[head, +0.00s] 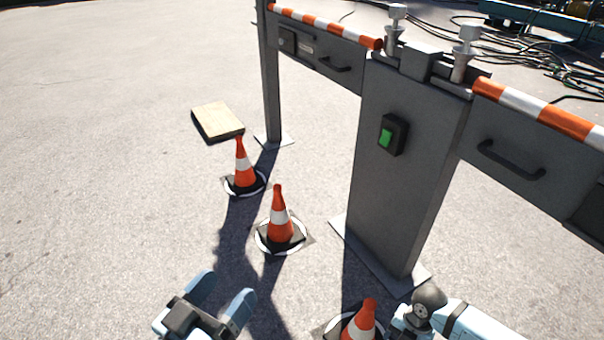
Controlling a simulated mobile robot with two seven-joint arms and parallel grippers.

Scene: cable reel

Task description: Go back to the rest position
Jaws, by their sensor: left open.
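My left gripper (222,290) is at the bottom of the head view, left of centre. Its two light-blue fingers are apart with nothing between them, over bare pavement in front of the middle cone. Part of my right arm (465,322) shows at the bottom right, beside the nearest cone. Its gripper fingers cannot be made out.
Orange-and-white cones stand on the pavement: one far (243,165), one in the middle (280,218), one near (361,322), cut by the lower edge. A grey post (400,185) with a green switch (386,138) stands right. A wooden board (218,120) lies behind; open pavement is left.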

